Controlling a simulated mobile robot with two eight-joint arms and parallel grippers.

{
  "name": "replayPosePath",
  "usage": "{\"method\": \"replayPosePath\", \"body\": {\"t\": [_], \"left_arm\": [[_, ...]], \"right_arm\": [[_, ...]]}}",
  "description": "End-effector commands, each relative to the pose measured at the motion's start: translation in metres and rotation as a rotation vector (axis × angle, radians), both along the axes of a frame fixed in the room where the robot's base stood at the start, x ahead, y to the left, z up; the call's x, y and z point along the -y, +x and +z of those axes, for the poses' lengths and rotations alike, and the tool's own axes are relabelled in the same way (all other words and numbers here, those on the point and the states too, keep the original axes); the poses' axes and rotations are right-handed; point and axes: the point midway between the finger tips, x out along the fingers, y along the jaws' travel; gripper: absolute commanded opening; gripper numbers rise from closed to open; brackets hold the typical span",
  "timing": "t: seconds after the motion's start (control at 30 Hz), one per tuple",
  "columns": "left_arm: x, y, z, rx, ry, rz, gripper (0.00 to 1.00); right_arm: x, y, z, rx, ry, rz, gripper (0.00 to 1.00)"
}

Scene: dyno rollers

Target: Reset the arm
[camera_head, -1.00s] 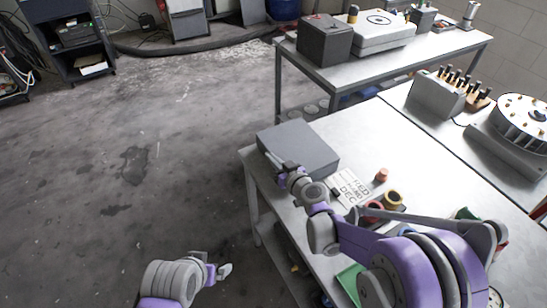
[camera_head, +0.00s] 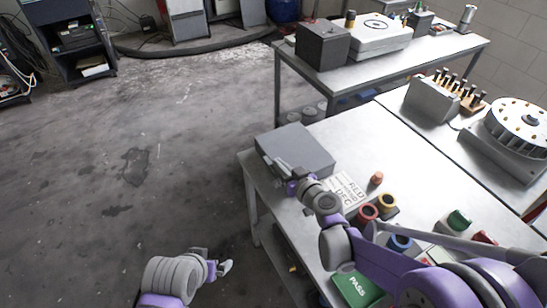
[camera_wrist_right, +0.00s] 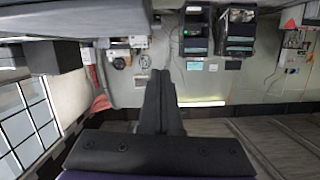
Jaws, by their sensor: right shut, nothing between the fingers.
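My right arm comes in from the lower right over the workbench. Its gripper (camera_head: 283,172) is at the front edge of the grey box (camera_head: 300,147) on the bench's left corner; I cannot tell whether it touches the box. In the right wrist view the two fingers (camera_wrist_right: 160,85) are together with nothing between them. My left gripper (camera_head: 217,262) hangs low at the bottom, over the floor and left of the bench. It is small in view, and its finger gap is unclear.
On the workbench (camera_head: 345,150) are a lettered card (camera_head: 347,190), a small orange piece (camera_head: 376,179), coloured rings and a green PASS pad (camera_head: 358,289). A tool block (camera_head: 432,100) and round carousel (camera_head: 520,122) stand farther right. The floor (camera_head: 150,120) at left is open.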

Motion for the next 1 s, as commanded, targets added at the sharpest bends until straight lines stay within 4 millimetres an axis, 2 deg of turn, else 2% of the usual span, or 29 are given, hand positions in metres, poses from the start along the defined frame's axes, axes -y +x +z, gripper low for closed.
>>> {"method": "replayPosePath", "body": {"t": [0.03, 0.2, 0.53, 0.63, 0.77, 0.87, 1.0], "left_arm": [[0.0, 0.0, 0.0, 0.0, 0.0, 0.0, 0.99], [0.0, 0.0, 0.001, 0.0, 0.0, 0.0, 0.99], [0.0, 0.0, 0.001, 0.0, 0.0, 0.0, 0.99], [0.0, 0.0, 0.001, 0.001, 0.0, 0.0, 0.99], [0.0, 0.001, 0.003, 0.002, 0.0, 0.0, 0.99], [0.0, 0.001, 0.005, 0.003, 0.0, 0.0, 0.99], [0.0, 0.002, 0.007, 0.004, 0.0, 0.0, 0.99]], "right_arm": [[0.006, -0.008, 0.002, 0.0, -0.001, -0.002, 0.0], [0.017, -0.025, 0.008, 0.001, 0.0, -0.001, 0.0], [0.02, -0.031, 0.01, -0.004, -0.001, 0.001, 0.0], [0.024, -0.041, 0.014, -0.033, -0.013, 0.008, 0.0], [0.037, -0.073, 0.019, -0.138, -0.05, 0.018, 0.0], [0.056, -0.109, 0.016, -0.267, -0.097, 0.0, 0.0], [0.093, -0.164, 0.004, -0.459, -0.175, -0.086, 0.0]]}}
